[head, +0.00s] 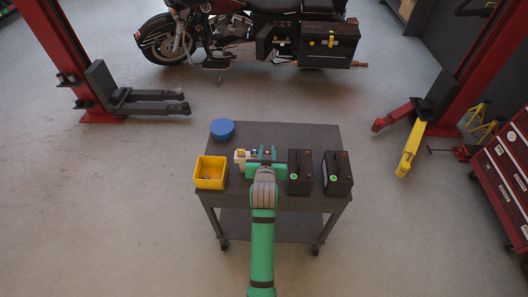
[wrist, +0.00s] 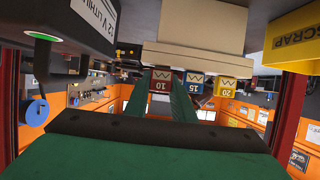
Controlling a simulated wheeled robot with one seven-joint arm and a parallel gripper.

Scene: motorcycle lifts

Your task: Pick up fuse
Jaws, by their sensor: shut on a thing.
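A beige fuse block (head: 239,162) sits on the dark cart, and it fills the top middle of the wrist view (wrist: 200,25). A red fuse marked 10 (wrist: 160,78), a blue fuse marked 15 (wrist: 193,84) and a yellow fuse marked 20 (wrist: 226,88) stand in a row at it. My gripper (wrist: 166,98) has its green fingers closed around the red fuse. In the head view my gripper (head: 267,157) is over the block's right end. I cannot tell whether the red fuse is still seated, as its lower part is hidden.
A yellow scrap bin (head: 210,180) stands left of the block, with a blue round container (head: 222,129) behind it. Two black batteries (head: 300,178) (head: 338,178) stand close on the right. The cart's back right top (head: 310,135) is bare.

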